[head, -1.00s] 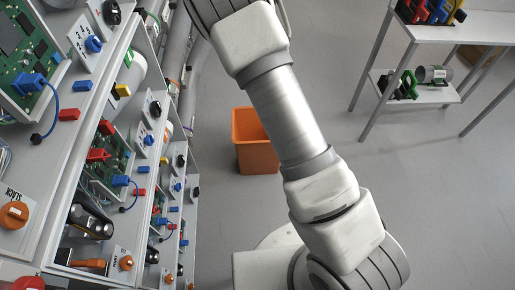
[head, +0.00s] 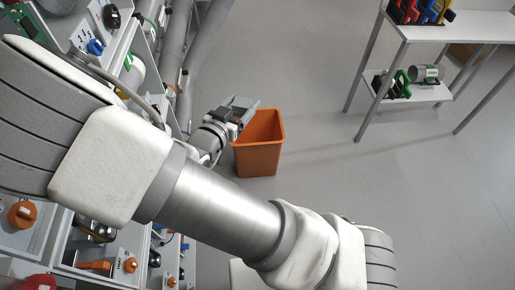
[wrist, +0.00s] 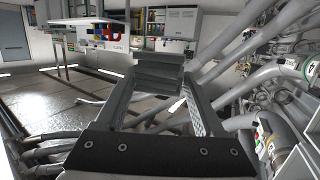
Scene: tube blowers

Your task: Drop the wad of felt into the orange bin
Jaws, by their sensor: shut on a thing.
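The orange bin (head: 258,158) stands upright on the floor in the head view, its opening partly covered by my gripper. My gripper (head: 237,110) is at the upper left of the bin in that view, overlapping the rim; its height above the bin is hard to judge. In the wrist view my gripper is shut on a dark grey, blocky wad of felt (wrist: 158,72), held between the two fingertips. In the head view the wad is hard to tell apart from the grey fingers.
Panels with switches and wiring (head: 105,45) line the left side, with grey pipes (head: 205,60) beside them. A white table (head: 465,27) with a lower shelf stands at upper right. The floor right of the bin is clear.

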